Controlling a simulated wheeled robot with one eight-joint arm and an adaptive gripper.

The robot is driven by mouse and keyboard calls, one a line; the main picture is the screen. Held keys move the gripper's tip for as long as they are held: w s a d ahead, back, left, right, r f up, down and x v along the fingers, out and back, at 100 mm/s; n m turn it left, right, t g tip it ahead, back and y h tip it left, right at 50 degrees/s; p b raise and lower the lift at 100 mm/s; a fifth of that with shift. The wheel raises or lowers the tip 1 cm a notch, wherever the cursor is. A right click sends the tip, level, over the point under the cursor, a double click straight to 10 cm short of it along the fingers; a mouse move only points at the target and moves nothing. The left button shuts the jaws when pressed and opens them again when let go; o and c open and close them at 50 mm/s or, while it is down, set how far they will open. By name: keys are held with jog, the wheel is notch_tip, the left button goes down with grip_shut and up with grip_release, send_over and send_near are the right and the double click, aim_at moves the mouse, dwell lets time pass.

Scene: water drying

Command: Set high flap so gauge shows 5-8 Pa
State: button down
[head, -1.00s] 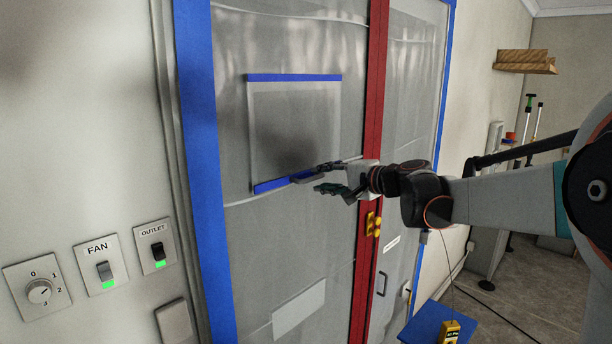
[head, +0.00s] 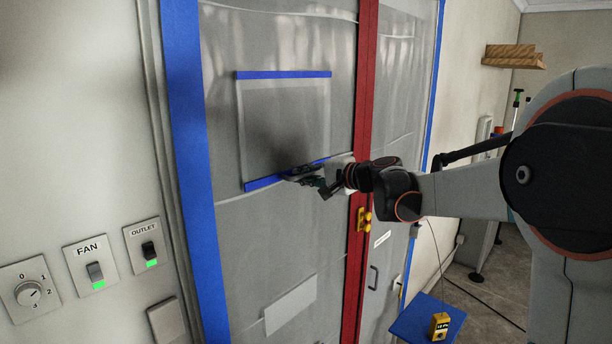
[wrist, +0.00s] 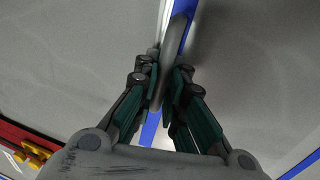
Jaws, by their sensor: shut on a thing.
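The high flap (head: 290,105) is a grey translucent panel on the plastic sheet, with blue tape along its top and a blue strip (head: 262,183) along its lower edge. My gripper (head: 300,175) is at the lower edge of this flap. In the wrist view my gripper (wrist: 162,85) is shut on a curved grey handle (wrist: 176,35) beside the blue strip. Any gap under the flap is too small to tell. The gauge (head: 439,325) is a small yellow device at the lower right; its reading is too small to make out.
The gauge stands on a blue stool (head: 410,322). A red zipper strip (head: 366,100) runs down the sheet, with a yellow latch (head: 363,220). A lower pale flap (head: 290,304) is below. The left wall has a dial (head: 29,293), FAN switch (head: 95,272) and OUTLET switch (head: 149,250).

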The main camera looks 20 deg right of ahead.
jog(key=s+d+r+g+h+p, duration=0.1)
jog(key=s+d+r+g+p, duration=0.1)
jog(key=s, duration=0.5)
jog(key=shift+s+d+r+p, duration=0.3)
jog(key=shift+d+r, duration=0.25)
jog(key=shift+d, duration=0.65)
jog(key=shift+g, duration=0.3)
jog(key=c, duration=1.7)
grip_release()
jog(key=shift+o, duration=0.2)
